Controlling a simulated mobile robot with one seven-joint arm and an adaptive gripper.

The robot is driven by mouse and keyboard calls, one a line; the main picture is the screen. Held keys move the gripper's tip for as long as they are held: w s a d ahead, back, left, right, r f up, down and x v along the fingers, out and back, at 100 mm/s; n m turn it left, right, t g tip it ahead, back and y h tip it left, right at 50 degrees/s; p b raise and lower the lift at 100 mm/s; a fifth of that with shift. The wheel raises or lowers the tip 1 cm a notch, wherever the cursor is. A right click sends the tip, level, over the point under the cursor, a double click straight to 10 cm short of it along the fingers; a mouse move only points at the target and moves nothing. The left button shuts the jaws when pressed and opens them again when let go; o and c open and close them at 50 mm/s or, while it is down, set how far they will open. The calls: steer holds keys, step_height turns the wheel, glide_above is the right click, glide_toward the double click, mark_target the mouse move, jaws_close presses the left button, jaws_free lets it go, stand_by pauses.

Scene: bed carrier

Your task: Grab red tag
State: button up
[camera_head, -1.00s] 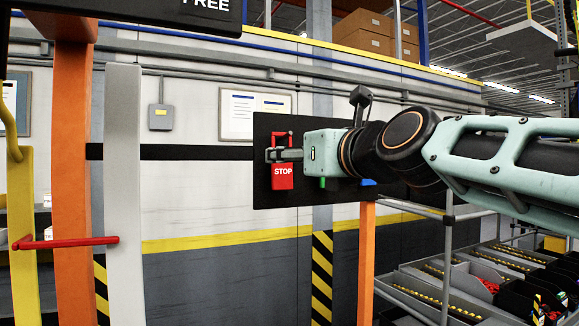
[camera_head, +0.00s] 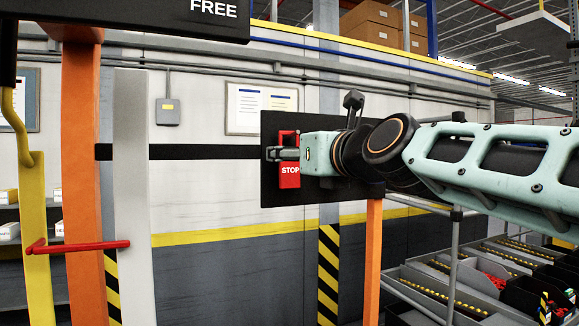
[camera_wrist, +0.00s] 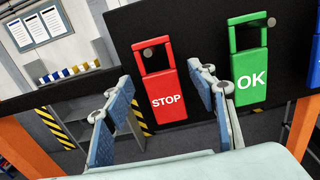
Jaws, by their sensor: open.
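The red tag (camera_wrist: 166,95) reads STOP and hangs by its open loop from a peg on a black panel (camera_wrist: 190,22). It also shows in the head view (camera_head: 290,176), partly covered by my gripper (camera_head: 277,153). In the wrist view my gripper (camera_wrist: 160,78) is open, with one blue-padded finger on each side of the tag. Gaps show between the pads and the tag in this view; I cannot tell how deep the fingers reach around it. A green OK tag (camera_wrist: 250,78) hangs to the right, close to the right finger.
A blue tag (camera_wrist: 315,65) is cut off at the right edge of the wrist view. An orange post (camera_head: 373,255) stands below the panel. A pale post (camera_head: 133,200) and a red bar (camera_head: 80,246) are at the left. Bins (camera_head: 440,290) stand at the lower right.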

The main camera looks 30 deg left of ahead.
steer(key=c, duration=1.1)
steer(key=shift+r, duration=0.1)
steer(key=shift+c, duration=0.2)
